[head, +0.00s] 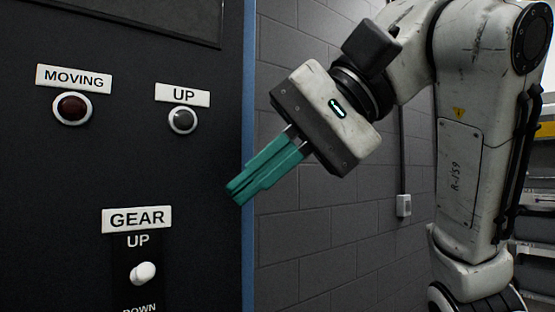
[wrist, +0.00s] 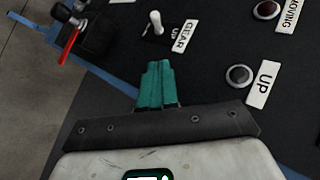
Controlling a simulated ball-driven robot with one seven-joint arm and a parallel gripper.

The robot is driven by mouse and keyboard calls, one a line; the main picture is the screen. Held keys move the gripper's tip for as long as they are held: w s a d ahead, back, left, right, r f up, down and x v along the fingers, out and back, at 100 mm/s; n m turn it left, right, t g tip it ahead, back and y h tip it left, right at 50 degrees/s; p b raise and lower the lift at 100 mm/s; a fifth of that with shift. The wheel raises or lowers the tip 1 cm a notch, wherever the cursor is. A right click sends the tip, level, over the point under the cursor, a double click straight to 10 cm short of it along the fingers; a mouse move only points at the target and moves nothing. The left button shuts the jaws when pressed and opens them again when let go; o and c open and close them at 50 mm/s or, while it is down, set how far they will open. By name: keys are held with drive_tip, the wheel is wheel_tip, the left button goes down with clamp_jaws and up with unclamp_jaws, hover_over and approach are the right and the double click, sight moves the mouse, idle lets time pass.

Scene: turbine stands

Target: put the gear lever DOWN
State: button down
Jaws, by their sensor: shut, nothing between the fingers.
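The gear lever (head: 142,272) is a white knob on a dark panel, below the GEAR label (head: 137,219). It sits just under the word UP, with the word DOWN partly cut off below it. The lever also shows in the wrist view (wrist: 156,22), beyond my fingertips. My gripper (head: 236,192) has green fingers, shut and empty. In the head view it is above and to the right of the lever, near the panel's right edge, and apart from the lever.
The panel (head: 210,230) also has a MOVING lamp (head: 72,107) and an UP lamp (head: 182,120), both dark. In the wrist view a black handle with a red part (wrist: 72,38) stands beyond the lever. A grey block wall (head: 325,235) is at the right.

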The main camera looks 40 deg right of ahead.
sight(214, 214)
drive_tip(key=x, duration=0.5)
drive_tip(key=shift+a+f, duration=0.1)
drive_tip(key=shift+f, duration=0.05)
drive_tip(key=shift+s+a+f, duration=0.2)
drive_tip(key=shift+a+f, duration=0.05)
drive_tip(key=shift+a, duration=0.2)
drive_tip(key=shift+s+a+f, duration=0.2)
drive_tip(key=shift+a+f, duration=0.05)
drive_tip(key=shift+a, duration=0.25)
drive_tip(key=shift+s+a+f+b, duration=0.15)
drive_tip(key=shift+a+f+b, duration=0.15)
drive_tip(key=shift+a, duration=0.2)
